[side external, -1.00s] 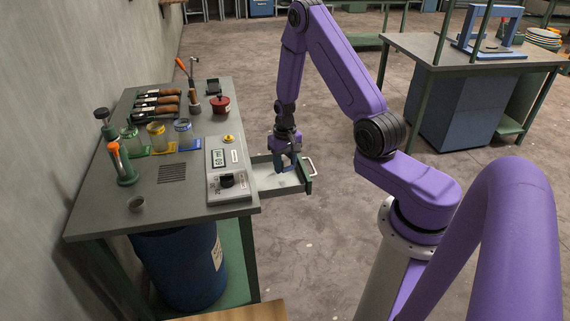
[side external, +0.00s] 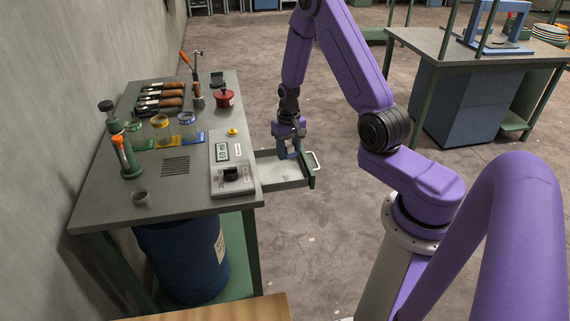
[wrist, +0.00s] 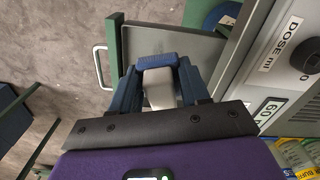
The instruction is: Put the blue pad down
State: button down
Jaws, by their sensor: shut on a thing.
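My gripper (side external: 288,152) hangs over the open drawer (side external: 272,180) on the right side of the bench, fingers pointing down. In the wrist view my gripper (wrist: 158,72) has its blue fingers shut on a pale block with a ridged blue pad (wrist: 158,60) at its end. The drawer also shows there (wrist: 105,65), behind the fingertips. I cannot tell whether the pad touches the drawer floor. In the side view the pad is too small to make out between the fingers.
The dosing unit (side external: 232,178) stands at the bench edge left of the drawer. Jars on coloured pads (side external: 188,126), a red pot (side external: 224,98) and wooden-handled tools (side external: 160,96) stand farther back. A blue drum (side external: 182,262) is below the bench. The drawer has a handle (side external: 316,161).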

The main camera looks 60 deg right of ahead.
jog(key=s+a+r+n, duration=0.25)
jog(key=a+r, duration=0.25)
jog(key=a, duration=0.3)
jog(key=s+a+r+n, duration=0.25)
jog(key=a+r, duration=0.35)
jog(key=a, duration=0.3)
jog(key=n+t+y, duration=0.1)
jog(key=n+t, duration=0.1)
jog(key=n, duration=0.7)
send_over(185, 193)
jog(key=f, duration=1)
jog(key=shift+s+d+f, duration=0.1)
jog(key=shift+s, duration=0.15)
jog(key=shift+w+f, duration=0.1)
jog(key=shift+f, duration=1.5)
jog(key=shift+f, duration=0.6)
